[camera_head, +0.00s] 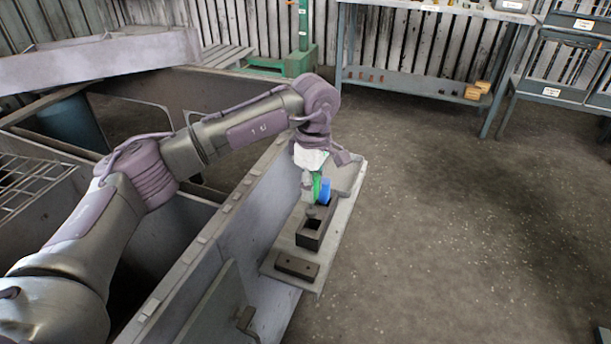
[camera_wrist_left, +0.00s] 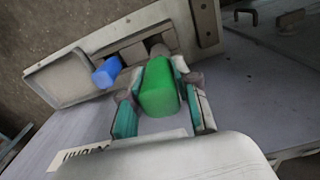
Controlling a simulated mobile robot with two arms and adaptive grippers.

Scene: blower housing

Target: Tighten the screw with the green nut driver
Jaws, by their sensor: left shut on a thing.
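The green nut driver (camera_wrist_left: 160,88) shows its thick green handle upright between the fingers of my left gripper (camera_wrist_left: 163,104) in the left wrist view. The gripper is shut on it. In the head view a strip of the green handle (camera_head: 317,186) shows beside my left gripper (camera_head: 308,187), above the ledge. The driver's lower end is hidden in the wrist view and too small to make out in the head view. I cannot make out the screw. My right gripper is not in view.
A blue-handled tool (camera_head: 325,190) stands close beside the green one, in a dark holder (camera_head: 311,240) with an open slot. A dark flat block (camera_head: 297,266) lies on the narrow ledge (camera_head: 270,262). A shallow tray (camera_wrist_left: 68,82) lies at the ledge's other end. Floor right of it is clear.

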